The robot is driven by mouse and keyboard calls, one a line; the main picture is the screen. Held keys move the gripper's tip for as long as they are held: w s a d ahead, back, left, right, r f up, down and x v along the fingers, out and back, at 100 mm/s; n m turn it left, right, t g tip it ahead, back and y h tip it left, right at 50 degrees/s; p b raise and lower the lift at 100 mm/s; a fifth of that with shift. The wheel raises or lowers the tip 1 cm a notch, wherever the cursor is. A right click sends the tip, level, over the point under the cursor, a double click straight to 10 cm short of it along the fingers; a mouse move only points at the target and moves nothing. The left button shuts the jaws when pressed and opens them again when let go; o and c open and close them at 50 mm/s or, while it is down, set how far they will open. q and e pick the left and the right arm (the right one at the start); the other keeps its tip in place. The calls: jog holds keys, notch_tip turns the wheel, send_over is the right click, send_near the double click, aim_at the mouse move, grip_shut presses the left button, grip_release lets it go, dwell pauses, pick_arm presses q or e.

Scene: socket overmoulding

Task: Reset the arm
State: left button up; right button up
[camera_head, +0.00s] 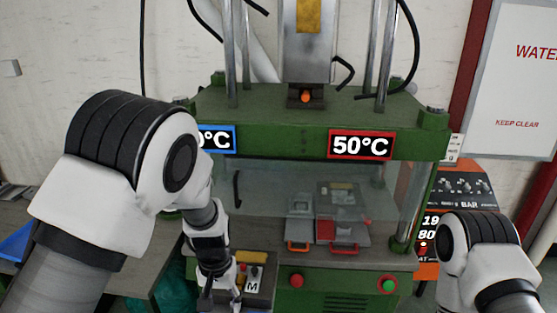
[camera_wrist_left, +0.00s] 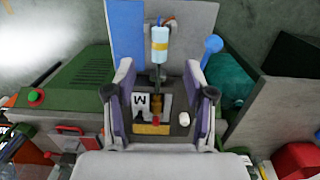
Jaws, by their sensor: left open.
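My left arm comes in from the left, and its gripper (camera_head: 220,286) is over a small control box (camera_head: 262,284) at the front left of the green press (camera_head: 270,130). In the left wrist view my left gripper (camera_wrist_left: 160,72) has its two fingers spread wide. The box (camera_wrist_left: 178,118), with an M label, a yellow strip and a red button, shows between them. I cannot tell whether the fingers touch the box. My right arm (camera_head: 485,255) shows at the lower right; its gripper is out of view.
The press carries displays, one reading 50°C (camera_head: 361,145), and a red button (camera_head: 296,280) and green button (camera_head: 390,286) on its front. Clear guards surround the mould area. An orange-black unit (camera_head: 470,200) stands at the right.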

pick_arm(q)
jog(key=s+a+f+g+b, duration=0.1)
jog(key=s+a+f, duration=0.2)
jog(key=s+f, duration=0.55)
jog(key=s+a+f+g, duration=0.1)
jog(key=s+a+f, duration=0.4)
jog(key=s, duration=0.7)
jog(key=s+a+f+g+b, duration=0.1)
jog(key=s+a+f, duration=0.1)
jog(key=s+f, duration=0.7)
jog(key=w+t, duration=0.1)
jog(key=w+r+t, duration=0.1)
jog(key=w+t, duration=0.1)
jog(key=w, duration=0.1)
jog(key=shift+d+r+n+t, duration=0.2)
jog(key=shift+r+n+t, duration=0.1)
jog(key=shift+s, duration=0.1)
